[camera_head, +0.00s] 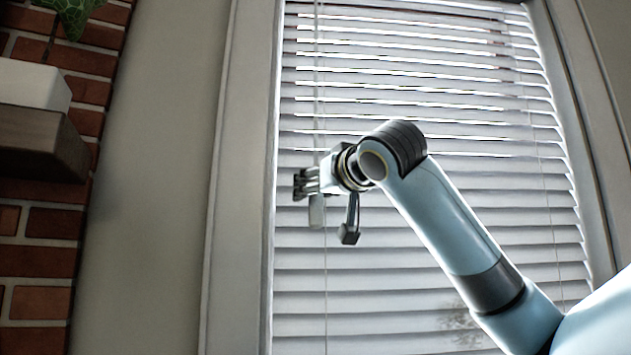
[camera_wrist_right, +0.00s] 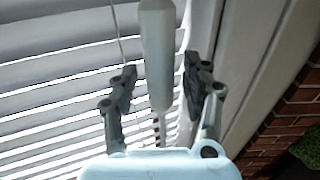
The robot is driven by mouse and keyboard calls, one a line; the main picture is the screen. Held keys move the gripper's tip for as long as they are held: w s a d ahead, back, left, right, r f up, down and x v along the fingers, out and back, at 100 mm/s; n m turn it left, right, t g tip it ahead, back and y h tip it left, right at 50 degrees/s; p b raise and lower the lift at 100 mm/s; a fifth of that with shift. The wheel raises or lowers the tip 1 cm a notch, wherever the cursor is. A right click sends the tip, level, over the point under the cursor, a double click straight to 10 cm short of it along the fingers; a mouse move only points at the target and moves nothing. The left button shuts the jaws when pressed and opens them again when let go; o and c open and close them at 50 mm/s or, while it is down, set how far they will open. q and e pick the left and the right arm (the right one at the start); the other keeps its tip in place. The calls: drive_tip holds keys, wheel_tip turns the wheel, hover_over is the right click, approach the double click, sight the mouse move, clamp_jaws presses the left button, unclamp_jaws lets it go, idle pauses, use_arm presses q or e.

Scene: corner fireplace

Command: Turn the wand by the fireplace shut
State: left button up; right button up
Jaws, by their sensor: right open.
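The wand (camera_head: 316,212) hangs at the left side of the window blind (camera_head: 450,210), a thin pale rod with a thicker grip at its lower end. My right gripper (camera_head: 303,184) is at the wand, just above the visible part of the thick grip. In the right wrist view the pale wand grip (camera_wrist_right: 157,55) runs between the two fingers of my right gripper (camera_wrist_right: 158,88). The fingers are open, with a gap on each side of the wand. Bright gaps show between the upper slats; the lower slats look closer together. My left gripper is out of view.
The window frame (camera_head: 240,190) stands just left of the blind. Further left are a bare wall strip (camera_head: 150,190) and the brick fireplace (camera_head: 45,255) with a dark mantel (camera_head: 45,140). A thin cord (camera_wrist_right: 117,35) hangs near the wand.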

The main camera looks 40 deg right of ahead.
drive_tip(key=shift+w, duration=0.25)
